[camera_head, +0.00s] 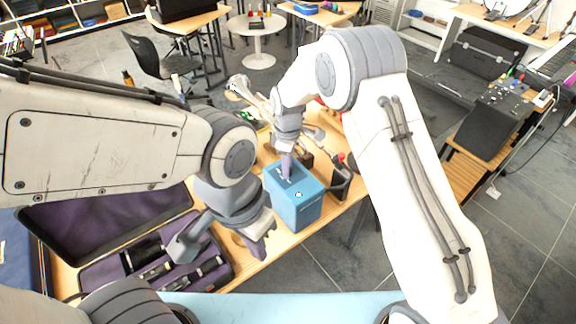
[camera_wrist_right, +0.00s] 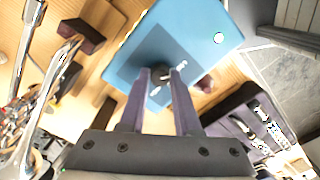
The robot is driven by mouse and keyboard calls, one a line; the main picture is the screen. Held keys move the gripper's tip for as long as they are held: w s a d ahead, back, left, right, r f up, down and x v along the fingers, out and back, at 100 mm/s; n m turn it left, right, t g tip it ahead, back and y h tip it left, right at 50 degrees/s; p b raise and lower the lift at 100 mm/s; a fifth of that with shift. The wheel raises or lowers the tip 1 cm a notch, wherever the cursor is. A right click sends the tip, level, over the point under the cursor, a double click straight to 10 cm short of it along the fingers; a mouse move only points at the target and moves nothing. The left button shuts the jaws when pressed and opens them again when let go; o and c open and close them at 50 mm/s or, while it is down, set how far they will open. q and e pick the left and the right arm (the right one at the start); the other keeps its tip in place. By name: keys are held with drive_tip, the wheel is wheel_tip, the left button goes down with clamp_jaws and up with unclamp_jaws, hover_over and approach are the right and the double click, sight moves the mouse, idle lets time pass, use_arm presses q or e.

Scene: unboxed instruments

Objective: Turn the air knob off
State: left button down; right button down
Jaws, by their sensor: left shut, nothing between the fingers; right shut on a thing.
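A blue box (camera_head: 296,208) stands on the wooden table, and its top face also fills the upper middle of the right wrist view (camera_wrist_right: 195,28). A dark round knob (camera_wrist_right: 158,71) with white marks near it sits on that top. My right gripper (camera_head: 287,176) reaches down onto the box top, and its two purple fingers are shut on the knob, one on each side. In the head view the fingers hide most of the knob. My left gripper (camera_head: 262,250) is shut and empty, left of the box and above the table's front edge.
An open case (camera_head: 222,276) with purple lining and dark instrument parts lies left of the box. A dark holder (camera_head: 341,184) stands right beside the box. Shiny metal instruments (camera_wrist_right: 40,100) lie on the left in the right wrist view.

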drive_tip(key=shift+m, duration=0.3)
drive_tip(key=m, duration=1.1)
drive_tip(key=shift+b, duration=0.35)
drive_tip(key=shift+r, duration=0.1)
drive_tip(key=c, duration=0.6)
unclamp_jaws()
